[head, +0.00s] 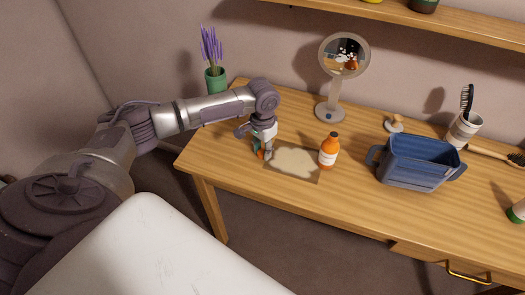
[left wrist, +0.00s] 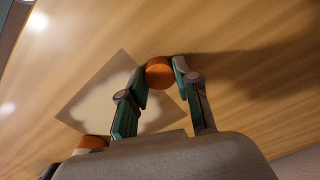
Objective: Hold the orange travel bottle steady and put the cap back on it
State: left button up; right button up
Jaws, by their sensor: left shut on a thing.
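The orange travel bottle (head: 328,153) stands upright at the right edge of a cream-and-brown mat (head: 294,161), with a pale label and a dark narrow top. My left gripper (head: 262,154) is apart from it, at the mat's left end. In the left wrist view the two fingers are shut on the round, ridged orange cap (left wrist: 159,73). The cap is low over the table beside the mat; I cannot tell whether it touches the wood. An orange part at the lower left, likely the bottle (left wrist: 92,142), is mostly hidden by my gripper. My right gripper is not in view.
A blue bin (head: 417,164) stands right of the bottle. A round mirror (head: 331,110) on a stand and a green pot of lavender (head: 215,80) are at the back. A cup with a brush (head: 463,131) is farther right. The table front is clear.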

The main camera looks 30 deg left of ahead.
pick_arm(q)
jog(key=shift+r, duration=0.1)
notch_tip(320, 180, up, 4)
jog(key=shift+r, duration=0.1)
jog(key=w+d+r+b, duration=0.1)
jog(key=w+d+r, duration=0.5)
jog(key=w+d, duration=0.2)
jog(key=shift+d+r, duration=0.3)
